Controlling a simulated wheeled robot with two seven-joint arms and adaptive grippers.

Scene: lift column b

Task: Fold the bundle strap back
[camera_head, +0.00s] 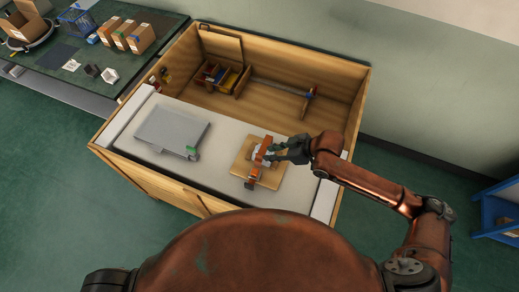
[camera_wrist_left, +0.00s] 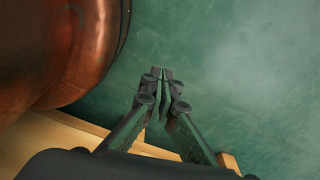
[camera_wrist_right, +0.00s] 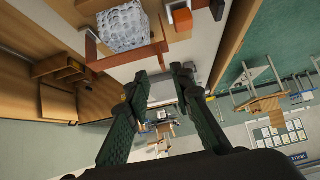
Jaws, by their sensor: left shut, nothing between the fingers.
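A whitish, bubbly-looking bundle (camera_wrist_right: 122,28) sits on a square wooden board (camera_head: 242,168) on the worktop. An orange-brown strap (camera_head: 264,149) is at the bundle; in the right wrist view a brown band (camera_wrist_right: 130,58) runs along its near side. A second orange piece (camera_head: 253,178) stands at the board's front edge. My right gripper (camera_head: 277,153) is beside the bundle on its right; in its wrist view the fingers (camera_wrist_right: 158,72) are apart with nothing seen between them. It partly hides the bundle in the head view. My left gripper (camera_wrist_left: 158,72) is shut and empty over green floor.
A grey flat case (camera_head: 172,132) lies on the left of the pale worktop (camera_head: 215,176). Behind is a recessed wooden bay with small dividers (camera_head: 223,78) and a rail (camera_head: 282,90). A green bench with boxes (camera_head: 140,38) stands at the far left.

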